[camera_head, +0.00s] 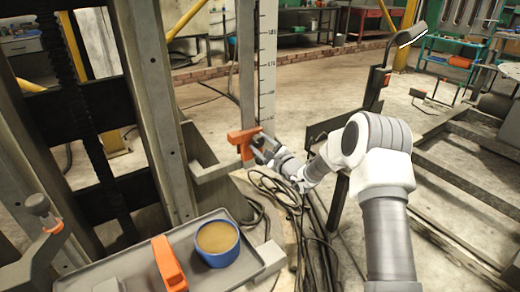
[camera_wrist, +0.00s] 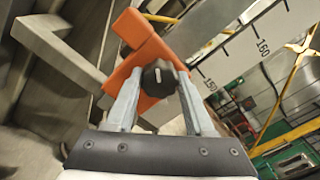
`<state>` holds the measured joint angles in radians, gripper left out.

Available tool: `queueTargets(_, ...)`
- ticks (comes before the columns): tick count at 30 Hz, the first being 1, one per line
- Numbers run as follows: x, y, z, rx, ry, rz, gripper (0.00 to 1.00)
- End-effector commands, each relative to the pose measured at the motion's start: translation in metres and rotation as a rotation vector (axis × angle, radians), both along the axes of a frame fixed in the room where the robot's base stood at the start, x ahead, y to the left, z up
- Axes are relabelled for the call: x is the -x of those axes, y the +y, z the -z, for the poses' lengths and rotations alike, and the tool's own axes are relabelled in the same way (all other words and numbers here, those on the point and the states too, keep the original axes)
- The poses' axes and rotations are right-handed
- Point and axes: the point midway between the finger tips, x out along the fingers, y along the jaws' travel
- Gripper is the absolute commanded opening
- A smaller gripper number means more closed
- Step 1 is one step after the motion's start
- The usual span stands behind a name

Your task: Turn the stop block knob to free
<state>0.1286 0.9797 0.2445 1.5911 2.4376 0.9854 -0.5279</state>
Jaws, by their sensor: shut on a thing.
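The orange stop block (camera_head: 243,140) sits on the upright rail beside the ruler, left of my arm in the head view. In the wrist view the orange block (camera_wrist: 146,40) fills the upper middle. Its black knob (camera_wrist: 159,78) faces the camera and has a small pale mark on its face. My gripper (camera_wrist: 160,84) is shut on the knob, with one grey finger on each side. In the head view my gripper (camera_head: 262,148) meets the right side of the block, and the knob is too small to make out.
A white ruler (camera_head: 267,70) stands behind the block. A grey bracket (camera_head: 213,172) juts out below it. A tray (camera_head: 110,272) holds a blue cup (camera_head: 217,243) and an orange tool (camera_head: 168,262). Dark cables (camera_head: 285,195) lie under my arm.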

Motion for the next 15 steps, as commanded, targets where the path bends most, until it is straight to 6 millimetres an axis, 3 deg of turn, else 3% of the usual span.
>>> queueTargets(15, 0.0004, 0.0002, 0.0012, 0.340, -0.226, -0.001, 0.00)
